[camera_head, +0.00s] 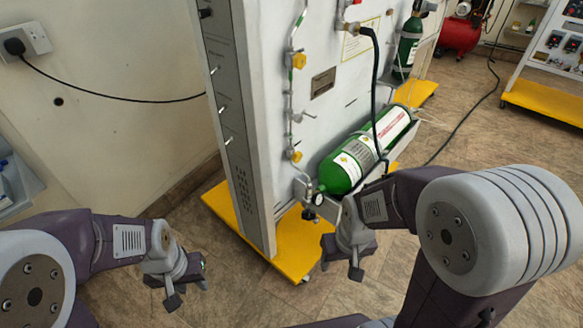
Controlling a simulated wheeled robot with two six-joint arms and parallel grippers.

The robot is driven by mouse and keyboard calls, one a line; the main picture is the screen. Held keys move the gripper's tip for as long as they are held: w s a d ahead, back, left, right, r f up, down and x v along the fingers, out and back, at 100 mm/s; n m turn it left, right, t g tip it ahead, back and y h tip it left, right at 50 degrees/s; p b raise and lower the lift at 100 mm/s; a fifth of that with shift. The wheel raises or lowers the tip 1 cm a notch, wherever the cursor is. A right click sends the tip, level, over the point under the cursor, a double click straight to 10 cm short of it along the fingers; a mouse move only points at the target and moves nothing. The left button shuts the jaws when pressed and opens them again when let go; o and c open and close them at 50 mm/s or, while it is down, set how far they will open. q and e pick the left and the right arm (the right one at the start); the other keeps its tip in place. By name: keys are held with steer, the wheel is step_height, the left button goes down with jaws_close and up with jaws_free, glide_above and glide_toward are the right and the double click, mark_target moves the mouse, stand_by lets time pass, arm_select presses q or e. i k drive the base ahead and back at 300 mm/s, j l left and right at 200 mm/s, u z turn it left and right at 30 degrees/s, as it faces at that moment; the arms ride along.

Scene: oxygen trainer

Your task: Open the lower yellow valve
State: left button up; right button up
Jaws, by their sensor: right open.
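The lower yellow valve (295,156) is a small knob on the thin vertical pipe on the panel's front, above the gauge. A second yellow valve (299,60) sits higher on the same pipe. My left gripper (188,292) is at the lower left, well away from the panel, with its fingertips apart and nothing between them. My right gripper (341,268) is open and empty, below and to the right of the lower valve, in front of the green cylinder's near end. Neither gripper touches a valve.
The white trainer panel (340,85) stands on a yellow base (300,255). A green cylinder (365,150) lies on its side to the right of the valve, with a gauge (318,199) at its near end. A black hose (375,90) hangs over it.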

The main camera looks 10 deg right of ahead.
mark_target(296, 158)
steer(key=i+l+u, duration=0.1)
steer(key=l+u, duration=0.25)
steer(key=l, duration=0.15)
steer(key=l+u, duration=0.35)
steer(key=l, duration=0.15)
steer(key=l+u, duration=0.35)
steer(key=l, duration=0.15)
steer(key=k+l+u, duration=0.1)
steer(key=l+u, duration=0.3)
steer(key=k+l+u, duration=0.15)
steer(key=l+u, duration=0.2)
steer(key=l, duration=0.2)
steer(key=k+l+u, duration=0.35)
steer(key=l+u, duration=0.3)
steer(key=l, duration=0.15)
steer(key=k+l+u, duration=0.1)
steer(key=l+u, duration=0.15)
steer(key=l, duration=0.15)
steer(key=k+l+u, duration=0.1)
steer(key=l+u, duration=0.2)
steer(key=l, duration=0.15)
